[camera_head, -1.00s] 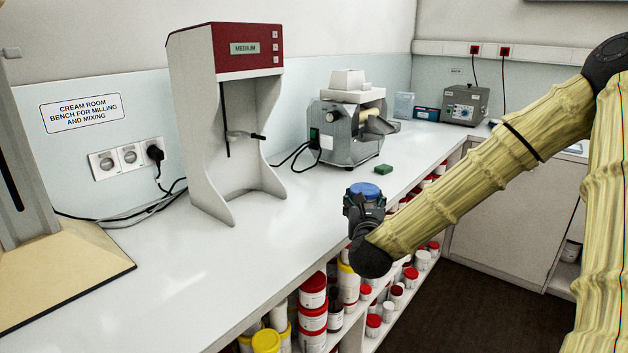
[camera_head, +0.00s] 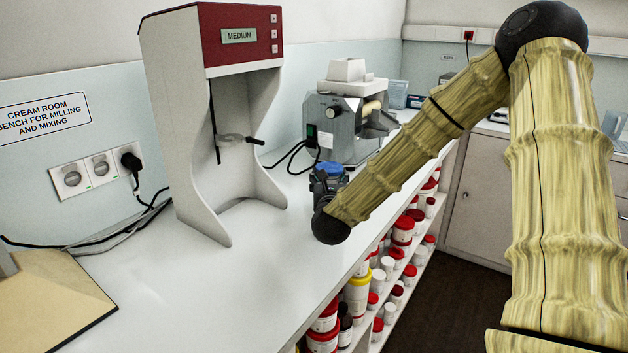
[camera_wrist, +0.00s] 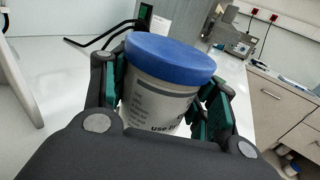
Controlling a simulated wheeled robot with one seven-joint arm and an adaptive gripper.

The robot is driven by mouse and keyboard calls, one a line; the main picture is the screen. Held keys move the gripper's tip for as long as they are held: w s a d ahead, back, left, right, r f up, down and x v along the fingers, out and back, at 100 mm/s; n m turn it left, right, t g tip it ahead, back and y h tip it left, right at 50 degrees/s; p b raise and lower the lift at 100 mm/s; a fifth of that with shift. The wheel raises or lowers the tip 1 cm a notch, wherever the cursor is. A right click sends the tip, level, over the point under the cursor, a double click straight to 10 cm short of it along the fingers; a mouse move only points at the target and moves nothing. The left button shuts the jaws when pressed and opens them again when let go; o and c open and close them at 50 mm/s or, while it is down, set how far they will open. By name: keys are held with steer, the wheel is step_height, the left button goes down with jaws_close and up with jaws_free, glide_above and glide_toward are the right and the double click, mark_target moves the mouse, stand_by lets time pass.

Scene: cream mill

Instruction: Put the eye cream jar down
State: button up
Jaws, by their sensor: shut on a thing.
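The eye cream jar (camera_wrist: 160,95) is white with a blue lid and dark print on its side, seen close in the wrist view. My gripper (camera_wrist: 165,100) is shut on it, with a green-padded finger on each side of the jar. In the head view the blue lid (camera_head: 328,169) shows above my gripper (camera_head: 327,184), over the front part of the white bench (camera_head: 150,270). The jar's body is mostly hidden there by my gripper and arm. I cannot tell whether the jar's base touches the bench.
A red-topped mixer stand (camera_head: 238,40) marked MEDIUM stands left of the jar. A grey mill (camera_head: 338,130) stands behind it. Shelves below the bench edge hold several red-lidded tubs (camera_head: 402,230). The bench front at left is clear, beside a beige board (camera_head: 55,300).

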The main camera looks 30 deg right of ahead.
steer(key=w, duration=0.5)
steer(key=w+f+p, duration=0.1)
steer(key=w, duration=0.2)
steer(key=shift+w+d, duration=0.25)
steer(key=shift+w, duration=0.05)
steer(key=shift+f+p, duration=0.3)
steer(key=shift+f, duration=1.35)
steer(key=shift+f, duration=0.15)
steer(key=o, duration=1.2)
steer(key=shift+o, duration=0.2)
steer(key=shift+r, duration=0.2)
steer(key=shift+s+a+f, duration=0.1)
steer(key=shift+s+f, duration=0.05)
steer(key=shift+s, duration=0.1)
steer(key=b+v, duration=0.2)
steer(key=v, duration=0.9)
steer(key=shift+s+a, duration=0.15)
steer(key=shift+a, duration=0.05)
